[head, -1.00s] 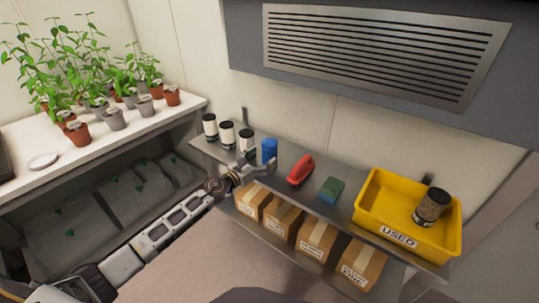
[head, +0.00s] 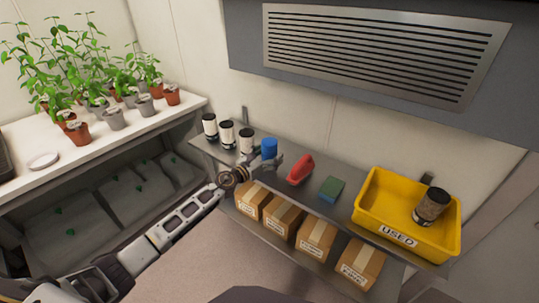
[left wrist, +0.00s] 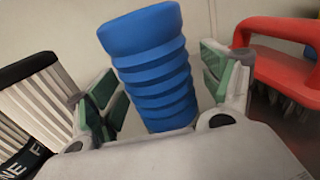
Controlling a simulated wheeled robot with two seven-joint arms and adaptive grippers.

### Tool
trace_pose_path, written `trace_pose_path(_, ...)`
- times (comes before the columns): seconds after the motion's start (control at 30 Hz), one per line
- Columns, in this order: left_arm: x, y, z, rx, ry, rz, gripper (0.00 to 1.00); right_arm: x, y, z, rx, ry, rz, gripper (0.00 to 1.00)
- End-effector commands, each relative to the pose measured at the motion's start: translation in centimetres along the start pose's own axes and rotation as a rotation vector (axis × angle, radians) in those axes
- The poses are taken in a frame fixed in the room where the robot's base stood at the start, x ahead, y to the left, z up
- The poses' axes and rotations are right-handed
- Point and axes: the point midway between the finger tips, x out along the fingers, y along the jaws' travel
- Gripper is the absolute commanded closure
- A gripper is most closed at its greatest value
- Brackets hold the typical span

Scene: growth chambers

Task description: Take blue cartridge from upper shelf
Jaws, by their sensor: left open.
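The blue cartridge (head: 269,149) stands upright on the upper shelf (head: 328,210), between a white cartridge with a black top (head: 246,141) and a red brush (head: 300,169). My left gripper (head: 262,164) is at the shelf, right at the blue cartridge. In the left wrist view the ribbed blue cartridge (left wrist: 152,68) stands between the two green-padded fingers of the open left gripper (left wrist: 165,95). Gaps show on both sides near the fingers. The cartridge's lower end is hidden by the gripper body. My right gripper is not in view.
White, black-topped cartridges (head: 227,134) stand left of the blue one. A red brush also shows in the wrist view (left wrist: 285,60). A green-and-blue sponge (head: 331,189) and a yellow USED bin (head: 408,222) lie further right. Cardboard boxes (head: 283,216) fill the lower shelf.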

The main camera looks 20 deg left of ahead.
Motion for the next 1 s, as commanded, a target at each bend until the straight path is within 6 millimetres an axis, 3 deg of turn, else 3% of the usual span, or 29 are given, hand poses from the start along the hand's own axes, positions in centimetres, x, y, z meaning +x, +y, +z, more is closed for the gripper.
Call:
trace_pose_path(0.07, -0.01, 0.00, 0.00, 0.000, 0.000, 0.000, 0.24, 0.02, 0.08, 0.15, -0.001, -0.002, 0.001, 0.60)
trace_pose_path(0.43, -0.02, 0.01, -0.01, 0.000, 0.000, 0.000, 0.72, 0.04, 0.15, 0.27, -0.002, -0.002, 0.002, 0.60)
trace_pose_path(1.0, 0.00, 0.01, 0.56, 0.001, 0.000, -0.001, 0.72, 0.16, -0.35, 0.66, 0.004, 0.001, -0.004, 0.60)
